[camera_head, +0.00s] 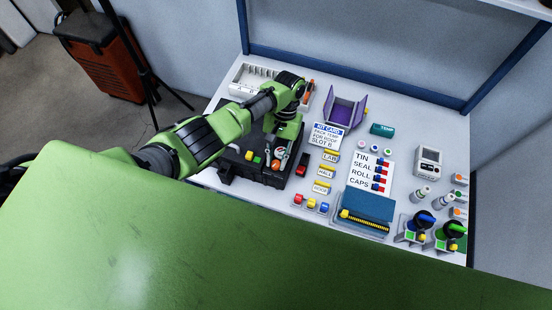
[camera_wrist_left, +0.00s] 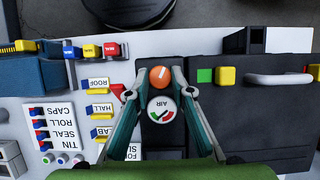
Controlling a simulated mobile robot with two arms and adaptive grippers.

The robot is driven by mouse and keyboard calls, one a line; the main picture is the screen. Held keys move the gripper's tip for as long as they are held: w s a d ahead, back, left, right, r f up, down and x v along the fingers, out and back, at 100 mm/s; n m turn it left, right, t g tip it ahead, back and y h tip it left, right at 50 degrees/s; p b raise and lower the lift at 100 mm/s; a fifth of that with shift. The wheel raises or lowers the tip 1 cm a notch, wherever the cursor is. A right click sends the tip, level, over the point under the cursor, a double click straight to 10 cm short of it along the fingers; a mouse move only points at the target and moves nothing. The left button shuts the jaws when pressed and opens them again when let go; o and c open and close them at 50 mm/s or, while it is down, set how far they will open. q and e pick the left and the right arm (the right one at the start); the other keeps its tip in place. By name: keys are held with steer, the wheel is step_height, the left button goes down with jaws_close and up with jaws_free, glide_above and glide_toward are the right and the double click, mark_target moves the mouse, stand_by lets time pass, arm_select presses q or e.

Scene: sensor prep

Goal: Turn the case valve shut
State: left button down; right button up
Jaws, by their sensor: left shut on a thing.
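The case valve is an orange round knob (camera_wrist_left: 160,77) with a pale pointer mark, on the dark case (camera_wrist_left: 240,118) in the left wrist view. Right beside it is a round gauge marked AIR (camera_wrist_left: 162,110), with red and green zones. My left gripper (camera_wrist_left: 155,85) has its fingers on both sides of the knob and is shut on it. In the head view my left gripper (camera_head: 281,150) reaches down over the right part of the black case (camera_head: 240,174), and its fingers partly hide the knob. My right gripper is in neither view.
Green and yellow blocks (camera_head: 254,156) sit on the case near the knob. A red-and-black piece (camera_head: 302,164), a kit card (camera_head: 327,135) and yellow-tabbed labels stand to the right. A blue box (camera_head: 370,207) and a purple holder (camera_head: 344,108) are farther off.

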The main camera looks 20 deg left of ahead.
arm_select(q)
steer(key=shift+d+m+t+y, duration=0.15)
steer(key=shift+m+y, duration=0.3)
steer(key=shift+m, duration=0.7)
steer(key=shift+d+m+t+y, duration=0.15)
steer(key=shift+m+y, duration=0.3)
steer(key=shift+m, duration=0.7)
steer(key=shift+a, duration=0.1)
steer(key=c, duration=1.8)
jaws_free()
steer(key=shift+r, duration=0.1)
steer(key=v, duration=1.1)
steer(key=shift+w+r, duration=0.2)
steer(key=shift+r, duration=0.15)
